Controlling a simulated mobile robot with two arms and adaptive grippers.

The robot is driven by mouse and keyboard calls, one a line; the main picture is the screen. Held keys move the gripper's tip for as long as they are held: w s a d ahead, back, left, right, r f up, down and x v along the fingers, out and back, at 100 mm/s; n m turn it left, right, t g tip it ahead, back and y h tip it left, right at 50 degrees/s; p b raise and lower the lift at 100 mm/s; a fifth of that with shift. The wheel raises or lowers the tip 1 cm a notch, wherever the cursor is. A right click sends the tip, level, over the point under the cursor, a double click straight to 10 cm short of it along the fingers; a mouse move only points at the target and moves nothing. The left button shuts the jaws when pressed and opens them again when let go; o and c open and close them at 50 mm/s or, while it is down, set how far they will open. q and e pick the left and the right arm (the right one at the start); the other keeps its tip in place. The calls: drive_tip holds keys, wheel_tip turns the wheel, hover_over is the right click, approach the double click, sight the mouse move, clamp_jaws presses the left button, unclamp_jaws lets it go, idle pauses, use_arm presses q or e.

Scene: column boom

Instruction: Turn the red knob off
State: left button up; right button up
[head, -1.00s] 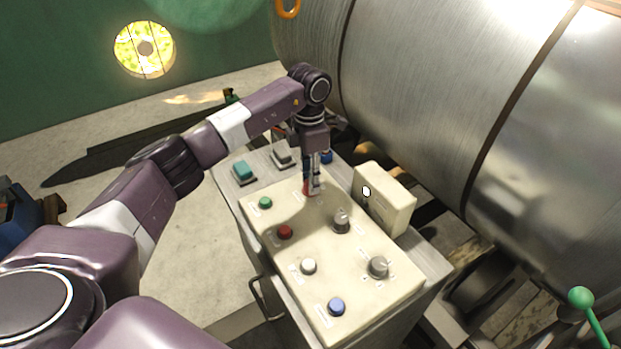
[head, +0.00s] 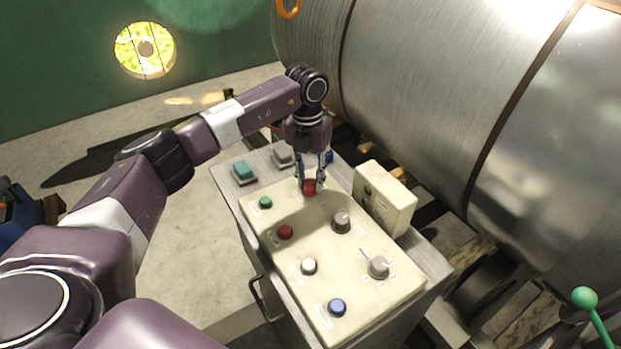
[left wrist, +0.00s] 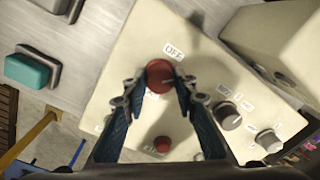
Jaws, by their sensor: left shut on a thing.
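The red knob (head: 309,187) stands at the far end of the cream control panel (head: 290,262). In the left wrist view the red knob (left wrist: 160,76) is round, with a pale pointer mark on its face and an OFF label just above it. My left gripper (head: 312,184) reaches down over it, and its two fingers are shut on the knob, one on each side. The left wrist view shows the left gripper's fingertips (left wrist: 158,84) against the knob's sides. My right gripper is in neither view.
On the panel are a green button (head: 265,203), a red button (head: 285,232), a white button (head: 309,266), a blue button (head: 337,307) and two grey knobs, one here (head: 378,267). A cream box (head: 385,198) stands right of the panel. A large metal tank (head: 440,100) fills the right.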

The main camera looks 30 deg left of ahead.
sight(308, 182)
use_arm(q)
drive_tip(key=n, duration=0.4)
drive_tip(key=shift+r+n, duration=0.1)
drive_tip(key=shift+n, duration=0.2)
drive_tip(key=n, duration=0.3)
drive_tip(key=shift+n, duration=0.6)
drive_tip(key=o, duration=1.2)
drive_tip(key=shift+c, duration=0.2)
wheel_tip(308, 182, up, 12)
drive_tip(key=shift+s+a, duration=0.2)
